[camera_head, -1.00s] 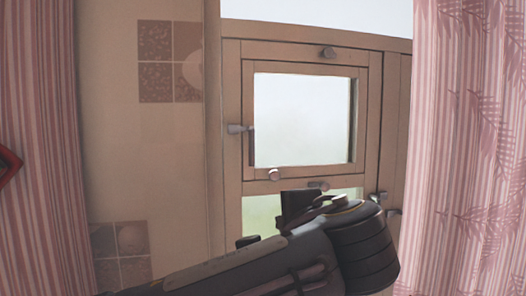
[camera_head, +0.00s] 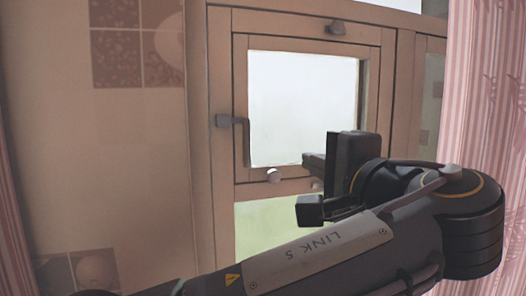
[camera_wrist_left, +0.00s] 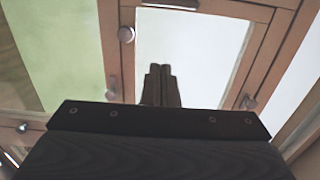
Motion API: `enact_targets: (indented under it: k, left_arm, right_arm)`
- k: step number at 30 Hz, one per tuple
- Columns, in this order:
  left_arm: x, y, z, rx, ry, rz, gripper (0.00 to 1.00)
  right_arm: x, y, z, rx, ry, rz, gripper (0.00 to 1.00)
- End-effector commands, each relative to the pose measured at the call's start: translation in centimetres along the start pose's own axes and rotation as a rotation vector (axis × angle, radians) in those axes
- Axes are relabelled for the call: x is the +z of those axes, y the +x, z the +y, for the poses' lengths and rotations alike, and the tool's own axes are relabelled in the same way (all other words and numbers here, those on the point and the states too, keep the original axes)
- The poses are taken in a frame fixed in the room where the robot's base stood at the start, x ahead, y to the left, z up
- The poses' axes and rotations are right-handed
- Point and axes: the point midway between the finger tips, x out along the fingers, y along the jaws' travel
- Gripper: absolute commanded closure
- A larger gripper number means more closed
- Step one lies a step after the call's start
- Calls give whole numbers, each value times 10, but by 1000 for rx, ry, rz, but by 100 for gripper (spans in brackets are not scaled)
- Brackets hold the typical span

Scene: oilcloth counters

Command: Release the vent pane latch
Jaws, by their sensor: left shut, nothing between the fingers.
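The vent pane (camera_head: 300,105) is a pale framed window with a wooden surround, and it looks shut. A grey L-shaped lever (camera_head: 233,121), apparently the latch, sits at its left edge; part of it shows at the top of the left wrist view (camera_wrist_left: 170,5). My left gripper (camera_head: 308,162) has its fingers shut and empty, in front of the pane's lower right area and to the right of the lever. Its fingertips (camera_wrist_left: 159,69) point towards the lever in the left wrist view, apart from it. My right gripper is not in view.
A round knob (camera_head: 273,175) sits below the pane and another (camera_head: 337,27) above it. A second knob (camera_head: 317,184) is partly behind my gripper. A green-tinted lower pane (camera_head: 270,225) lies beneath. A pink curtain (camera_head: 490,100) hangs at the right; a tiled wall is left.

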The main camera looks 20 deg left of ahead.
Motion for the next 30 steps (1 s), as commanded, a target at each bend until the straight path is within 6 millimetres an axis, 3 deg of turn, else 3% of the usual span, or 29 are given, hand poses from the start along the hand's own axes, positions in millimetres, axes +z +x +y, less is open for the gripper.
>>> enact_targets:
  k: [5, 17, 24, 30]
  left_arm:
    - [1, 19, -1, 2, 1, -5, 100]
    - [2, 103, -2, 2, 1, -5, 100]
    - [33, 108, -1, 0, -1, -2, 100]
    - [40, 109, 0, 0, -1, 0, 100]
  right_arm:
    - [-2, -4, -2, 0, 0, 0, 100]
    - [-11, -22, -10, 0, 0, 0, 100]
    - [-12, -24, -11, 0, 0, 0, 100]
    - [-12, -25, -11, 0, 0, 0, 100]
